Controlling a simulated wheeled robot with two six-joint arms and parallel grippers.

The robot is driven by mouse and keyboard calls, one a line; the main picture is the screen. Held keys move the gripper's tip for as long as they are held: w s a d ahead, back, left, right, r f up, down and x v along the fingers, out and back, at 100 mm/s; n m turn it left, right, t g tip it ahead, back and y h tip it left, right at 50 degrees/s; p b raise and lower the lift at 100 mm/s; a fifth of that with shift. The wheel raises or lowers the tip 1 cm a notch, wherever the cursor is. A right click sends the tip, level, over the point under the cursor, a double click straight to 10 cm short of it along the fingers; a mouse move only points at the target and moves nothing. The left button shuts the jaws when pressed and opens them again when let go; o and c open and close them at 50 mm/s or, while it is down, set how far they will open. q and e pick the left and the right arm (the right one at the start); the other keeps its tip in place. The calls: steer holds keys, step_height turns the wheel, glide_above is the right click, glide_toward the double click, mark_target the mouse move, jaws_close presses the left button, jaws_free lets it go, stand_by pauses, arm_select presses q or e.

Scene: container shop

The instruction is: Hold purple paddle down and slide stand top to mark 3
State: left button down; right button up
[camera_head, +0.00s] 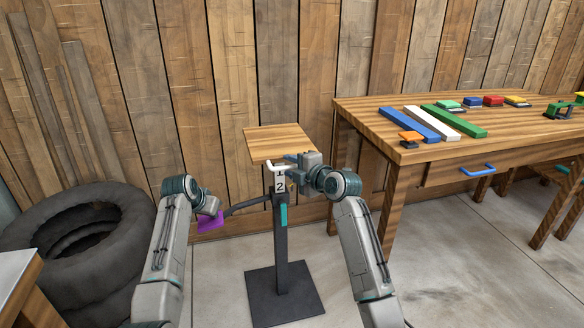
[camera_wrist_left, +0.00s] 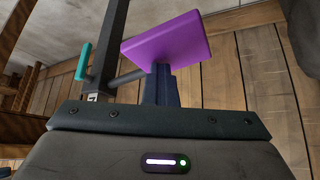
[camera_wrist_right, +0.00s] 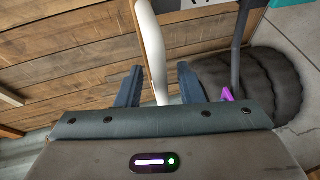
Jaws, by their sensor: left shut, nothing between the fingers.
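The stand has a square wooden top (camera_head: 278,140) on a dark post (camera_head: 281,245). A white scale plate on the post shows a 2 (camera_head: 280,187); a mark above it is partly hidden. A purple paddle (camera_head: 210,223) sticks out left of the post on a dark arm. It also shows in the left wrist view (camera_wrist_left: 165,42). My left gripper (camera_head: 210,211) is shut, its tips at the paddle; exact contact is unclear. My right gripper (camera_head: 288,163) is open around the white handle (camera_head: 275,165) below the top. In the right wrist view, the handle (camera_wrist_right: 150,42) stands between the spread fingers.
A wooden table (camera_head: 400,155) with coloured bars and small blocks stands to the right. Black tyres (camera_head: 85,245) are stacked at left. A plank wall is behind. The stand's dark base plate (camera_head: 285,300) rests on the concrete floor, with bare floor to its right.

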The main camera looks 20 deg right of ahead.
jaws_close()
step_height(320, 180, up, 6)
steer(key=shift+r, duration=0.1)
jaws_free()
stand_by(0.3)
steer(key=v, duration=1.2)
